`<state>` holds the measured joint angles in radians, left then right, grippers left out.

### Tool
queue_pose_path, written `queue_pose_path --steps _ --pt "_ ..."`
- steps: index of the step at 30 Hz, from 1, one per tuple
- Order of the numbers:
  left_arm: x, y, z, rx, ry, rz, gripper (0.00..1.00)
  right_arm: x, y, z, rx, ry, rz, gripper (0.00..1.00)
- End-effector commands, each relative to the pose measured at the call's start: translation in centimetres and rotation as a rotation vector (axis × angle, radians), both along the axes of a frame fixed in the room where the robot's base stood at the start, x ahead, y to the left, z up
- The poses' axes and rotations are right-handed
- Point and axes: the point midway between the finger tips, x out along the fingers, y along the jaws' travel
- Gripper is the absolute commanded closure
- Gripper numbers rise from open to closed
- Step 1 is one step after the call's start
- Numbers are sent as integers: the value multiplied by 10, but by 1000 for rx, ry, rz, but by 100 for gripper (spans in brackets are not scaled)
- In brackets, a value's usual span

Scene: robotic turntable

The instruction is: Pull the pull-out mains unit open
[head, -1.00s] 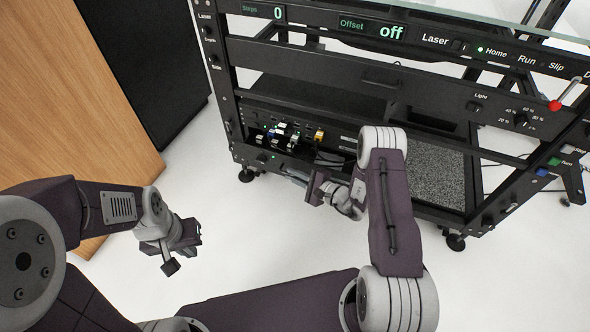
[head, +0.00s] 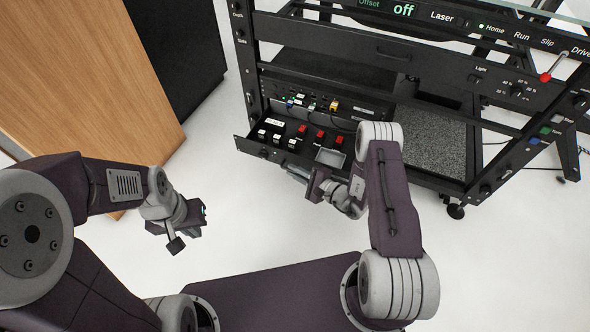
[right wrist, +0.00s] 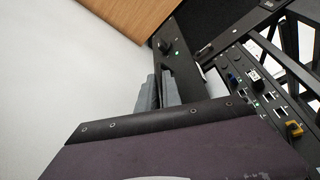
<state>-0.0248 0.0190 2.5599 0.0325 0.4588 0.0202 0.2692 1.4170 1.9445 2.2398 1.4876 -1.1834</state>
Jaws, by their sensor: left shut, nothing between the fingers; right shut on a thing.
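The pull-out mains unit (head: 252,147) is a black drawer low at the left of the rack, and it stands out from the frame in the head view. Red and white switches show on its top. Its dark front panel also shows in the right wrist view (right wrist: 183,72), with a knob on it. My right gripper (head: 292,171) is at that front panel and is shut on the unit's front, seemingly its handle; the grip itself is mostly hidden. Grey fingers (right wrist: 156,92) show against the panel in the wrist view. My left gripper (head: 190,222) is shut and empty, away from the rack.
The black rack (head: 424,68) carries a display, knobs and a red-tipped lever (head: 545,77). A panel with ports and a yellow plug (head: 334,106) sits behind the unit. A wooden panel (head: 90,80) stands at the left. The white floor before the rack is clear.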

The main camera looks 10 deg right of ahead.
Motion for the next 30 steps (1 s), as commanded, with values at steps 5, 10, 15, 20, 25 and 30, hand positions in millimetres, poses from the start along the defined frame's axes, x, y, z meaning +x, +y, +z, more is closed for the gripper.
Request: queue_pose_path --steps 5,10,15,20,25,30 --pt "0 0 0 0 0 0 100 0 -1 -1 0 3 -2 100" --pt "0 0 0 0 0 0 100 0 -1 -1 0 3 -2 82" --pt "0 0 0 0 0 0 100 0 -1 0 0 1 -2 82" --pt "0 0 4 0 0 0 100 -3 -3 2 0 2 -3 82" --pt "0 0 23 0 0 0 100 -23 -20 11 1 5 -7 82" --pt "0 0 40 0 0 0 100 -47 -38 17 2 5 -8 82"
